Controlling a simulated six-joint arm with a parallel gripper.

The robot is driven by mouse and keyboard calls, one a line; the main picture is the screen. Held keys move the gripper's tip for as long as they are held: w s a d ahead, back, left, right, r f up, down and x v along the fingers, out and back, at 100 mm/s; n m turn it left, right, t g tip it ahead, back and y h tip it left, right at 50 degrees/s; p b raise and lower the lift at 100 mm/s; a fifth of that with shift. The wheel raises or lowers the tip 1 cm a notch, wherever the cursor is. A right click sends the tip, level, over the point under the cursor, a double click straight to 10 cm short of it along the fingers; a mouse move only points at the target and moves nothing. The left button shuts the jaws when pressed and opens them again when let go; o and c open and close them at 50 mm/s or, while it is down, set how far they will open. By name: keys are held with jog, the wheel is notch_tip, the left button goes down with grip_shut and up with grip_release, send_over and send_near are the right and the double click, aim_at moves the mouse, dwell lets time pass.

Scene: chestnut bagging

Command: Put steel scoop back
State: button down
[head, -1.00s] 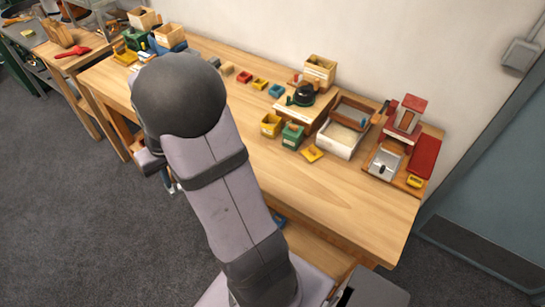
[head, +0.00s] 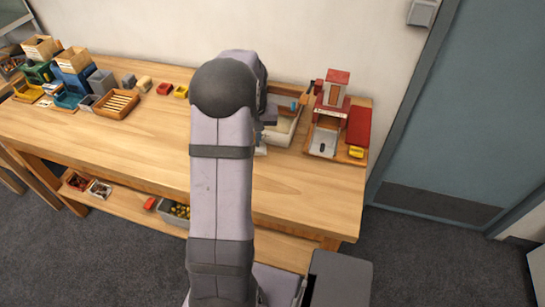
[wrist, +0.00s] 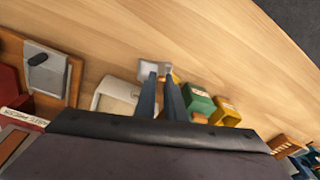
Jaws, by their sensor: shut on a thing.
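The steel scoop (wrist: 150,68) shows as a small grey metal shape at the fingertips in the wrist view. My gripper (wrist: 161,80) is shut on it, with two dark blue fingers close together. The scoop's handle is mostly hidden between the fingers. In the wrist view the scoop appears above the wooden tabletop, just beyond the white tray (wrist: 112,94); its height cannot be told. In the head view my arm hides most of the gripper and the scoop. The white tray also shows in the head view (head: 284,139), right of my arm.
A wooden stand with a red top (head: 338,76) and a grey metal plate (head: 323,142) is right of the tray. A green bin (wrist: 198,104) and a yellow bin (wrist: 226,110) sit close right of the fingers in the wrist view. The front tabletop (head: 120,140) is clear.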

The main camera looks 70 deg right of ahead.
jog(key=shift+m, duration=0.4)
jog(key=d, duration=0.1)
jog(key=s+d+r, duration=0.1)
jog(key=s+d, duration=0.1)
jog(key=shift+s+d+r, duration=0.15)
jog(key=shift+d+r, duration=0.05)
jog(key=shift+r, duration=0.1)
jog(key=r+m, duration=0.1)
jog(key=s+r+m, duration=0.1)
jog(key=d+r+m+g, duration=0.1)
jog(key=r, duration=0.1)
jog(key=shift+s+r, duration=0.1)
jog(key=shift+s, duration=0.05)
jog(key=shift+f+p, duration=1.6)
jog(key=shift+f, duration=3.4)
jog(key=shift+f, duration=0.1)
